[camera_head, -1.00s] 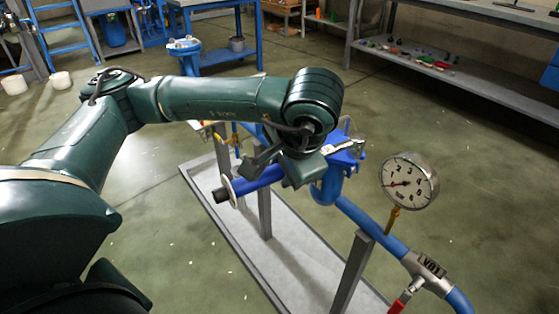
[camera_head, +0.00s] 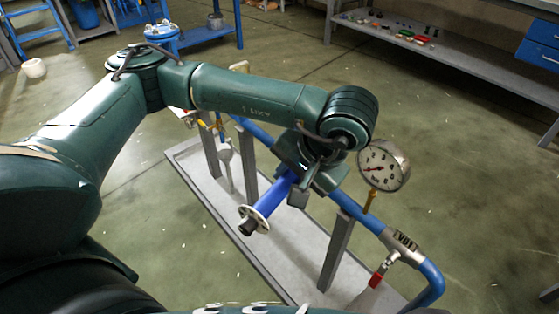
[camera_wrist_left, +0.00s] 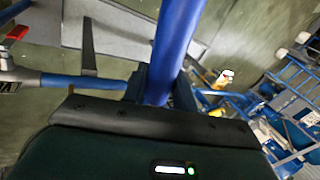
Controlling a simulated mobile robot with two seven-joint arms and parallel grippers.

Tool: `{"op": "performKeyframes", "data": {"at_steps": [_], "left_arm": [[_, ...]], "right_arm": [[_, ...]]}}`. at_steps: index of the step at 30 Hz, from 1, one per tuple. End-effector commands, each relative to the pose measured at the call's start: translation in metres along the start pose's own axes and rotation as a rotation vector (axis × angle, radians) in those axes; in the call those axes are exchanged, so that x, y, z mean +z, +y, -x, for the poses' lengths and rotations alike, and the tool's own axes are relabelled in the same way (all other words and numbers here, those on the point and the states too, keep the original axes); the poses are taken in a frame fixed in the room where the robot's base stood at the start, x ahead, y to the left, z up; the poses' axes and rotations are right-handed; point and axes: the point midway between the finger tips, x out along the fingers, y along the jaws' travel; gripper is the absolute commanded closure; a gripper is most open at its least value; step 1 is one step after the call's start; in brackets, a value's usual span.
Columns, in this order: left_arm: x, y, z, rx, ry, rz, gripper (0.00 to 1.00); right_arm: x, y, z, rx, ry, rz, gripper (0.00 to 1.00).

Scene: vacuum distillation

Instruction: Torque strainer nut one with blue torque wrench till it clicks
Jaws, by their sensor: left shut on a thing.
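My left gripper (camera_head: 308,178) is shut on the blue torque wrench (camera_head: 273,196). The handle sticks out of the jaws down and to the left, with a pale disc and dark end. The wrench also shows as a thick blue bar in the left wrist view (camera_wrist_left: 174,45), rising from between the fingers (camera_wrist_left: 157,85). My gripper and forearm cover the wrench head, the strainer and nut one in the head view, so I cannot tell whether the wrench sits on the nut. My right gripper is not in view.
A blue pipe (camera_head: 347,204) runs past the gripper on grey posts (camera_head: 336,250) over a grey tray (camera_head: 225,241). A round pressure gauge (camera_head: 384,165) stands close right of my wrist. A red-handled valve (camera_head: 377,279) is at the lower right. Shelves and a blue bench stand behind.

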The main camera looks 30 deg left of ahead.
Motion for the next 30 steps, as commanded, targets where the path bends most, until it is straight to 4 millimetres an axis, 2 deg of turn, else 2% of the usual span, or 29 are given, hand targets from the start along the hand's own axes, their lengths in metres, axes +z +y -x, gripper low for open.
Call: {"op": "performKeyframes", "data": {"at_steps": [1,13,30], "left_arm": [[-0.001,0.002,0.004,-0.002,-0.005,0.013,1.0],[-0.006,0.034,0.018,-0.013,-0.095,0.202,1.0],[-0.029,0.083,0.039,-0.031,-0.239,0.493,1.0]], "right_arm": [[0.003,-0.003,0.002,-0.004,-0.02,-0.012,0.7],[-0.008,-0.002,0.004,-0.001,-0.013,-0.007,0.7],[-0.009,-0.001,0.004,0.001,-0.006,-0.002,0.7]]}}
